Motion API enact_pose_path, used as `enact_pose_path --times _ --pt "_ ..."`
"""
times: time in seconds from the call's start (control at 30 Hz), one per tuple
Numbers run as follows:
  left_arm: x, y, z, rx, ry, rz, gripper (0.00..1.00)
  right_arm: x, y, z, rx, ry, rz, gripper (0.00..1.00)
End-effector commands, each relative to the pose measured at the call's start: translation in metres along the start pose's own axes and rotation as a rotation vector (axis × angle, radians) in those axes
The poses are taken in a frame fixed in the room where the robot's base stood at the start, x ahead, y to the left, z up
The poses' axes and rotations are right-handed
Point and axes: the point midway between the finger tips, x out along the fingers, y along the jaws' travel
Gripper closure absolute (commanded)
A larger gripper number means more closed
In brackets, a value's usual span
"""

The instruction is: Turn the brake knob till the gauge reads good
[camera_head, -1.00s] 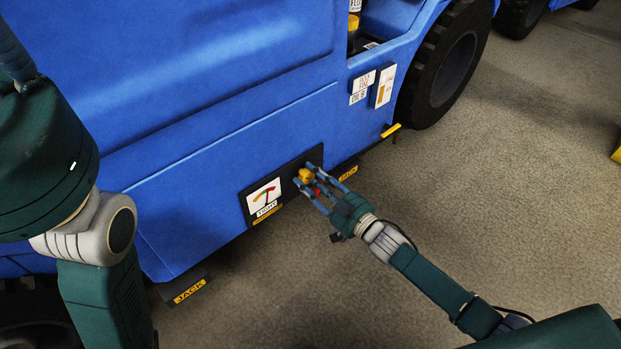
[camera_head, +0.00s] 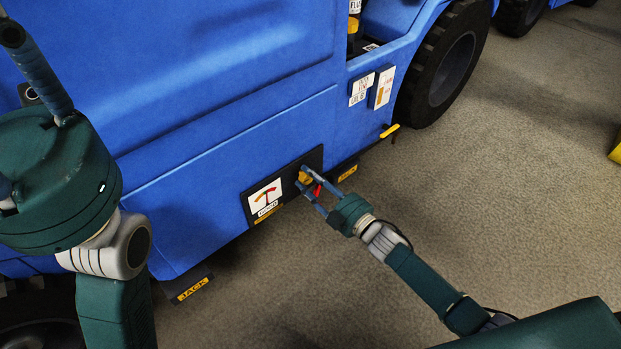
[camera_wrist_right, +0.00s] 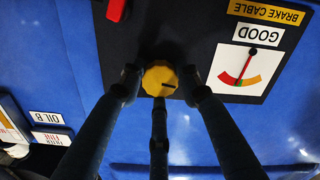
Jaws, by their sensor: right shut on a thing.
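The yellow brake knob (camera_head: 305,178) sits on a black panel (camera_head: 314,160) low on the blue machine. In the right wrist view the knob (camera_wrist_right: 160,79) has a dark mark on its face. My right gripper (camera_head: 306,176) is shut on the knob, its fingers around it. The gauge (camera_head: 265,197) is beside the knob. In the right wrist view the gauge (camera_wrist_right: 243,68) appears upside down; its needle points to the green middle and its label (camera_wrist_right: 258,33) reads GOOD. My left gripper (camera_head: 35,75) shows only partly at the left edge, away from the panel.
A red part (camera_wrist_right: 117,9) is on the panel near the knob. JACK plates (camera_head: 190,290) stick out low on the machine. A yellow handle (camera_head: 390,131) and a black wheel (camera_head: 445,68) are to the right.

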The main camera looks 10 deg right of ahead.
Motion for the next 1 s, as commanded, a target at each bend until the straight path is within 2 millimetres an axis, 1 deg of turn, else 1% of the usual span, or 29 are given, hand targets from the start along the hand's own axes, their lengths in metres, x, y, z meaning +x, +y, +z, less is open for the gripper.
enact_pose_path --times 0.03,0.43,0.47,0.5,0.53,0.83,0.93,1.0 --pt "0.000 0.000 0.000 0.000 -0.001 0.000 0.67 -0.002 -0.003 0.006 -0.004 -0.014 -0.004 0.93" --pt "0.000 0.000 0.000 0.000 -0.001 0.001 0.67 -0.003 -0.003 0.007 -0.009 -0.016 -0.004 0.93" --pt "0.000 0.000 0.000 0.000 -0.001 0.001 0.67 -0.003 -0.002 0.007 -0.009 -0.016 -0.004 0.60" --pt "0.000 0.000 0.000 0.000 -0.001 0.001 0.67 -0.003 -0.002 0.007 -0.009 -0.015 -0.003 0.53" --pt "0.000 0.000 0.000 0.000 -0.001 0.001 0.67 -0.002 -0.002 0.007 -0.009 -0.014 -0.003 0.48" --pt "0.001 0.001 0.000 0.002 0.000 0.006 0.67 -0.002 -0.001 0.003 -0.009 -0.007 -0.001 0.48" --pt "0.001 0.001 0.000 0.001 0.000 0.005 0.67 -0.009 -0.001 0.004 -0.008 -0.007 -0.001 0.48" --pt "0.001 0.000 0.000 0.001 0.001 0.004 0.67 -0.019 -0.001 0.004 -0.009 -0.008 -0.001 0.48"
